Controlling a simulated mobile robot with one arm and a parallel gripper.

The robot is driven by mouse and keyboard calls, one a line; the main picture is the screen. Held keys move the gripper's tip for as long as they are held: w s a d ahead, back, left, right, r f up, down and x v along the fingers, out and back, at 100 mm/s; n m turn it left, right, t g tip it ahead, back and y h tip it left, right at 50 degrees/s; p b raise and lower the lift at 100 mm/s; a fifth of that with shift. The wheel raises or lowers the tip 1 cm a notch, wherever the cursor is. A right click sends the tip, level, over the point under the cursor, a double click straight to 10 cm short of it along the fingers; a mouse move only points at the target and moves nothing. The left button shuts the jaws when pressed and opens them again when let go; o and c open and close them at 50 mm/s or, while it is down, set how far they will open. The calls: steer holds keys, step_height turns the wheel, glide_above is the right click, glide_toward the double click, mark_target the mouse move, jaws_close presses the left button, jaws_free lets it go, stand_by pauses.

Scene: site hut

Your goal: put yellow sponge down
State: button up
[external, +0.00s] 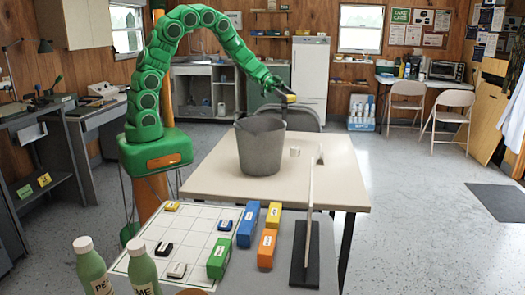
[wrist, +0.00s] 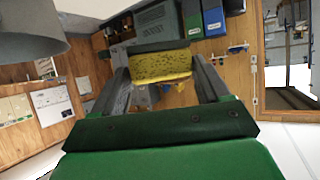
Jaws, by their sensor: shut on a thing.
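The yellow sponge (wrist: 160,66) is between the fingers of my gripper (wrist: 158,78) in the wrist view, with a finger at each end of it. My gripper is shut on it. In the external view my gripper (external: 287,93) is up in the air, just above and right of the grey bucket's rim. Only a small yellow part of the sponge (external: 291,98) shows there. The grey bucket (external: 261,148) stands upright on the pale table (external: 215,188). What is inside the bucket is hidden.
A small white cylinder (external: 295,151) stands right of the bucket. The pale table's right side is mostly clear.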

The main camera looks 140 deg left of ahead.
steer(key=shift+s+d, duration=0.15)
steer(key=shift+s, duration=0.6)
steer(key=f, duration=1.1)
steer(key=shift+w, duration=0.25)
glide_above(309, 147)
steer(key=d, duration=0.2)
steer(key=f, duration=0.8)
steer(key=shift+s+a, duration=0.15)
steer(key=shift+s, duration=0.05)
steer(key=shift+w+a+f, duration=0.25)
steer(key=shift+a+f, duration=0.4)
steer(key=shift+f, duration=0.25)
steer(key=shift+a+f, duration=0.1)
steer(key=shift+f, duration=1.55)
steer(key=shift+f, duration=0.1)
